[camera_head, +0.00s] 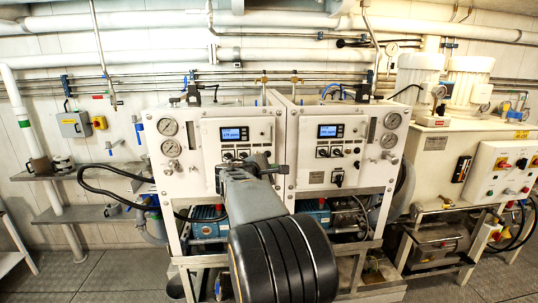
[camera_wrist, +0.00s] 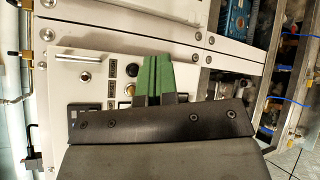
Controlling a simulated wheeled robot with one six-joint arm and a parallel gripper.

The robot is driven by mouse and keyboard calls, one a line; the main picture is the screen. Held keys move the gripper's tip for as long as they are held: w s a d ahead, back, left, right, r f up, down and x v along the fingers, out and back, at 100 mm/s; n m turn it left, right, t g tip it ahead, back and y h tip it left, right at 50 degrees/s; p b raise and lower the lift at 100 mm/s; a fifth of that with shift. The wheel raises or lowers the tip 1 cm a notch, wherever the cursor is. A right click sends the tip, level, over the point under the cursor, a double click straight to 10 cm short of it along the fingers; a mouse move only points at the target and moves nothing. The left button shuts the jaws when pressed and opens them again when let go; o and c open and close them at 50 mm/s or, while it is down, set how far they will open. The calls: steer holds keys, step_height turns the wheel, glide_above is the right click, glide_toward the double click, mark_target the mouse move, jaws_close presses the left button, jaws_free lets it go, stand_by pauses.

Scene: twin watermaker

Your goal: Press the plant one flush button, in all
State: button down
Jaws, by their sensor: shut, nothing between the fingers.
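Two white plant cabinets stand side by side, the left one (camera_head: 180,160) and the right one (camera_head: 345,130), each with a lit blue display. I cannot read which one is plant one. My gripper (camera_head: 243,166) is in front of the lower right part of the left cabinet's panel and hides some controls there. In the wrist view, my gripper's green fingers (camera_wrist: 170,60) are together, with nothing between them, over the panel (camera_wrist: 85,75). A pale round button (camera_wrist: 130,89) and a dark round control (camera_wrist: 131,69) sit just left of the fingers.
Gauges (camera_head: 168,127) line the left cabinet's left side. A control box (camera_head: 500,175) with coloured buttons stands at the right. Pumps and hoses sit below the cabinets. Grey floor (camera_head: 110,275) is clear at the front left.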

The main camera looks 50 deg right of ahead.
mark_target(268, 154)
stand_by(0.3)
steer(key=shift+w+d+p, duration=1.25)
steer(key=shift+w+d, duration=0.15)
steer(key=shift+w, duration=0.3)
steer(key=shift+w+d+p, duration=1.2)
steer(key=shift+w+d, duration=0.2)
steer(key=shift+w, duration=0.3)
steer(key=shift+w+d, duration=0.25)
steer(key=shift+w, duration=0.1)
steer(key=shift+w+d, duration=0.3)
stand_by(0.7)
steer(key=shift+s+a, duration=0.15)
steer(key=shift+s+a+b, duration=0.4)
steer(key=shift+s+b, duration=0.1)
steer(key=shift+b, duration=0.1)
